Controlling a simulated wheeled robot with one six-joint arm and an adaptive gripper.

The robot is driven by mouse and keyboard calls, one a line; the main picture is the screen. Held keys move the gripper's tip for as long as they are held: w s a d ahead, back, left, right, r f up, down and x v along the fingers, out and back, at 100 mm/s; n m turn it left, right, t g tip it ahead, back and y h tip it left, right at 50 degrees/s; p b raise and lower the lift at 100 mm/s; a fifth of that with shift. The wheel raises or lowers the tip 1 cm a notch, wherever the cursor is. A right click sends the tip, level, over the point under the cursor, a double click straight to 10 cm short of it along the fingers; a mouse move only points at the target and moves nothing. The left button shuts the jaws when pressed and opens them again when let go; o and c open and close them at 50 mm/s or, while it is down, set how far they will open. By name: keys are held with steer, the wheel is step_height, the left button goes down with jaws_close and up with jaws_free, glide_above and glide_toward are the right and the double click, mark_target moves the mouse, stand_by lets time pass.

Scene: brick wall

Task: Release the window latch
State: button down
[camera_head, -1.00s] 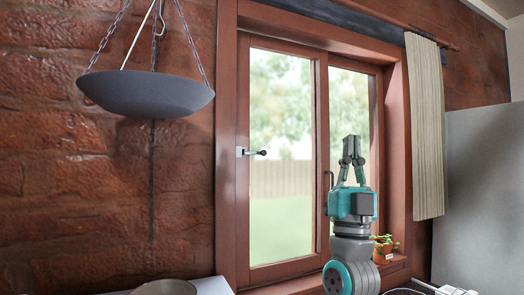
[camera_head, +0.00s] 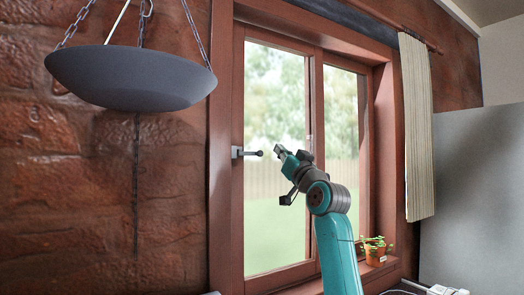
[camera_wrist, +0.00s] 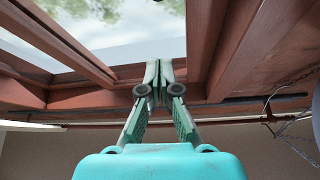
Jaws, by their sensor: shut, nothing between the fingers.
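The window latch (camera_head: 246,152), a light metal plate with a short dark-tipped handle pointing right, sits on the left side of the wooden window frame (camera_head: 227,215). My gripper (camera_head: 279,149) is shut and empty. It appears just right of the latch handle in the head view, with a small gap in the picture; how far apart they are in depth I cannot tell. In the wrist view my gripper (camera_wrist: 158,68) shows its fingertips together in front of the reddish-brown frame (camera_wrist: 195,45) and glass. I cannot make out the latch there.
A dark bowl (camera_head: 130,78) hangs on chains at the left before the brick wall. A striped curtain (camera_head: 417,125) hangs at the right. A potted plant (camera_head: 375,250) stands on the sill. A grey panel (camera_head: 475,200) is at far right.

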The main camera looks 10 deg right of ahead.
steer(key=shift+w+a, duration=0.1)
steer(key=w+a, duration=0.2)
steer(key=w, duration=0.6)
steer(key=shift+w+a+r, duration=0.3)
steer(key=shift+w+r, duration=0.1)
steer(key=shift+r, duration=0.05)
stand_by(0.3)
